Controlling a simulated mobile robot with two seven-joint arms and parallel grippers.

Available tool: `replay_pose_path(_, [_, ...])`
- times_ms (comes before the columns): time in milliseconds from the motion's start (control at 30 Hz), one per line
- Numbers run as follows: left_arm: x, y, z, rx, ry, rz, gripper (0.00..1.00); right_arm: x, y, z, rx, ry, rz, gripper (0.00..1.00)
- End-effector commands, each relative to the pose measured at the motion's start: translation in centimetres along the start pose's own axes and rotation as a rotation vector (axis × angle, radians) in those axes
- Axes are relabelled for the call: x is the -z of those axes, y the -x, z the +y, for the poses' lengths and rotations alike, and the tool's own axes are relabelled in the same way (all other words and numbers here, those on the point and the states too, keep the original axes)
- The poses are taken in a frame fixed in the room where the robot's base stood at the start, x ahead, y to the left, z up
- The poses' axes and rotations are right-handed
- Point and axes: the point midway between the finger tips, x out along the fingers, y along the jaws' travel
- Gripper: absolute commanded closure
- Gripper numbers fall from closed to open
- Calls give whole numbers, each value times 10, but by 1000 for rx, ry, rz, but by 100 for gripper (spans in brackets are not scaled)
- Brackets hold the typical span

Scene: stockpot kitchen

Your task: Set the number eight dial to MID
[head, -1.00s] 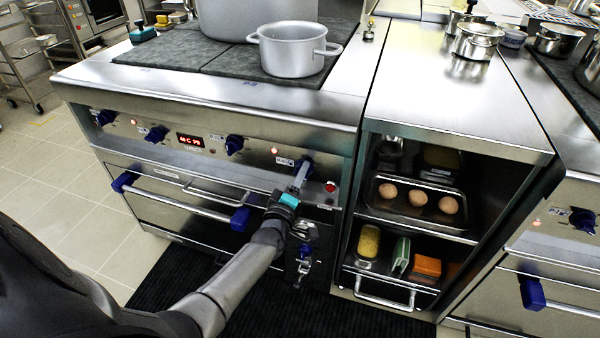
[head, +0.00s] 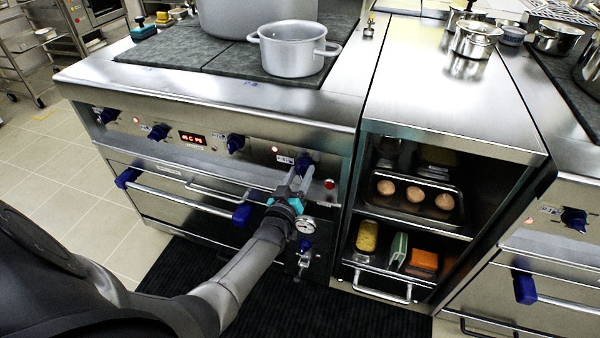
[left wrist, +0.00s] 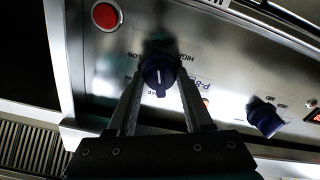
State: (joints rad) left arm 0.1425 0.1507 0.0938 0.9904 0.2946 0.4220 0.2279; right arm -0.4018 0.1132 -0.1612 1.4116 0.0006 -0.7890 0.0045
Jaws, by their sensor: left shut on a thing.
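The number eight dial (head: 304,162) is the dark blue knob at the right end of the range's front panel, beside a printed label. In the left wrist view the dial (left wrist: 158,76) sits between my fingers, with a P-8 label beside it. A white line on its face runs about up and down in that picture. My left gripper (head: 299,174) is shut on the dial, one finger on each side, also seen in the left wrist view (left wrist: 159,82). My right gripper is in neither view.
A red button (left wrist: 106,16) is close to the dial. Another blue knob (left wrist: 265,117) is along the panel. A pressure gauge (head: 304,225) and a valve lie below the dial. An oven handle (head: 195,200) sticks out at left. A pot (head: 291,50) stands on top.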

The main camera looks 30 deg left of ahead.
Motion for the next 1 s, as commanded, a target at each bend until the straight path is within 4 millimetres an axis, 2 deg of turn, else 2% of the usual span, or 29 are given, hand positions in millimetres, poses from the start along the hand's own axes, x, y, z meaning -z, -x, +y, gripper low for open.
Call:
replay_pose_path(300, [1,0,0,0,-90,3,100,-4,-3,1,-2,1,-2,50])
replay_pose_path(767, [1,-1,0,0,-101,4,100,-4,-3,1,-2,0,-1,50])
replay_pose_path(800, [1,-1,0,0,-101,4,46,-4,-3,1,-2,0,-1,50])
replay_pose_path(1000, [1,0,0,0,-100,3,23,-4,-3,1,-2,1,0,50])
